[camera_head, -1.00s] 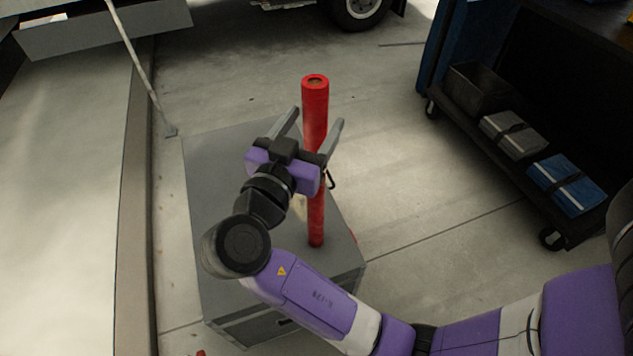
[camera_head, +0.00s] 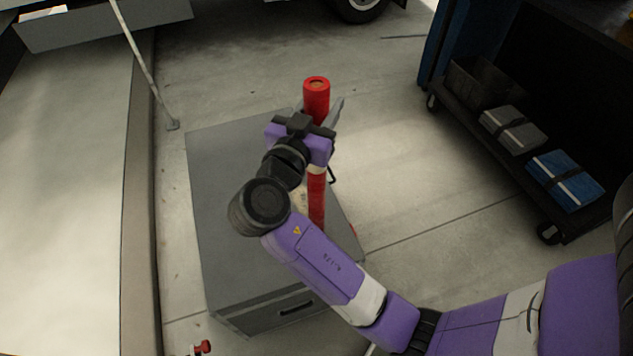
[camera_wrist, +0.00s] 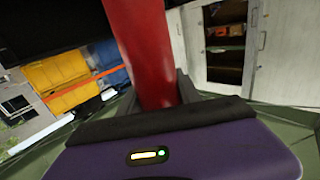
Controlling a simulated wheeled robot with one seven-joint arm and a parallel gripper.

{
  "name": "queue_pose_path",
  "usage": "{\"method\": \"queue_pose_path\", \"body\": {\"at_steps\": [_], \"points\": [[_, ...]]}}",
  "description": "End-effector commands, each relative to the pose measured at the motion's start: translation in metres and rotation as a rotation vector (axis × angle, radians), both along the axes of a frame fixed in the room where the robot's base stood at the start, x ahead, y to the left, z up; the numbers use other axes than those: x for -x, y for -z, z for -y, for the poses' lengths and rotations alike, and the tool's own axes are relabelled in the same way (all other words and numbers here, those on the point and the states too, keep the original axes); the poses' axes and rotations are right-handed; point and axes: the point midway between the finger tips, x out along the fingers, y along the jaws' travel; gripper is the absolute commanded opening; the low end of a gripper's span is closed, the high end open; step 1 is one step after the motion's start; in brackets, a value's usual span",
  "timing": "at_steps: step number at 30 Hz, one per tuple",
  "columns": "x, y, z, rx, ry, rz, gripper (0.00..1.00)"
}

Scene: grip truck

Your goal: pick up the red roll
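The red roll (camera_head: 316,97) is a long, thin tube standing upright on a grey box (camera_head: 230,200). My gripper (camera_head: 319,108) is at its upper half, with one finger on each side of it. The right finger stands a little apart from the roll, so the gripper looks open around it. The wrist and palm hide the middle of the roll, and its lower part shows below them. In the wrist view, the roll (camera_wrist: 148,50) rises close in front of the palm, between the fingers. Whether either finger touches it is hard to tell.
A dark wheeled cart (camera_head: 470,113) with bins and strapped cases stands at the right. A pale raised ledge (camera_head: 70,200) runs along the left, with a thin pole (camera_head: 146,75) beside the box. The floor between box and cart is clear.

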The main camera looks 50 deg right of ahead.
Motion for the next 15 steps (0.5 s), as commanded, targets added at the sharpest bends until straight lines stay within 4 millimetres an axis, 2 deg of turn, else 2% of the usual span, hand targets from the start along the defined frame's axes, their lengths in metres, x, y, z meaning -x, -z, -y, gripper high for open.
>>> {"method": "queue_pose_path", "body": {"at_steps": [1,3,15], "points": [[0.0,-0.0001,-0.0001,0.0,0.0,0.0,0.11],[0.0,-0.0001,-0.0002,0.0,0.0,0.0,0.0],[-0.0001,-0.0016,-0.0002,0.001,0.0,0.001,0.0]]}}
